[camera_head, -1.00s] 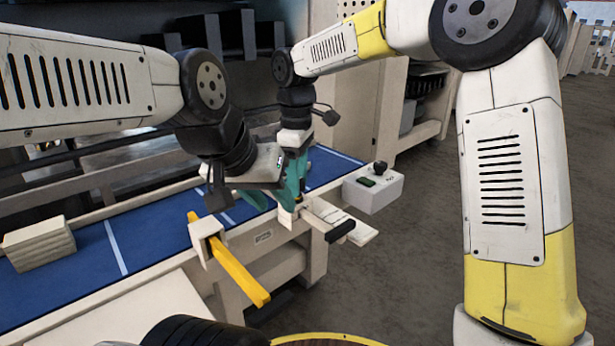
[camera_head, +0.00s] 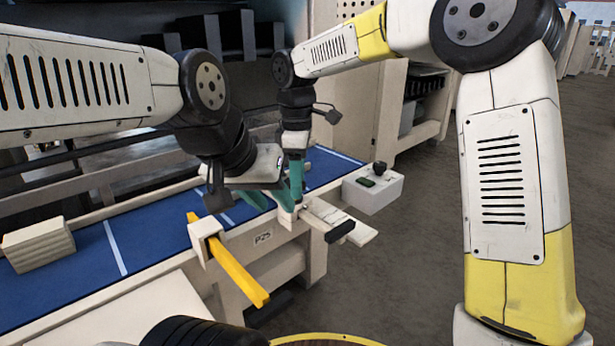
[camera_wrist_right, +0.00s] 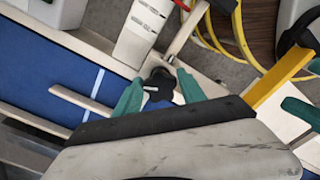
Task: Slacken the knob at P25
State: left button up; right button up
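The P25 label (camera_head: 263,237) is on the front of the cream frame below the blue belt. In the right wrist view, a dark round knob (camera_wrist_right: 159,86) with a pale mark sits at the frame edge. My right gripper (camera_wrist_right: 160,76) has its teal fingers apart, one on each side of the knob; I cannot tell whether they touch it. In the head view, my right gripper (camera_head: 296,204) points down at the frame edge, and the knob is hidden. My left gripper (camera_head: 270,200) is close beside it, partly covered by its own hand; its finger gap is unclear.
A yellow bar (camera_head: 238,268) sticks out through a cream bracket left of the label. A cream block (camera_head: 38,245) lies on the blue belt (camera_head: 150,240).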

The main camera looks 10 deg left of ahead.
jog(key=o, duration=0.3)
jog(key=shift+o, duration=0.2)
jog(key=shift+r, duration=0.15)
notch_tip(320, 180, up, 7)
jog(key=shift+f, duration=0.1)
jog(key=shift+r, duration=0.4)
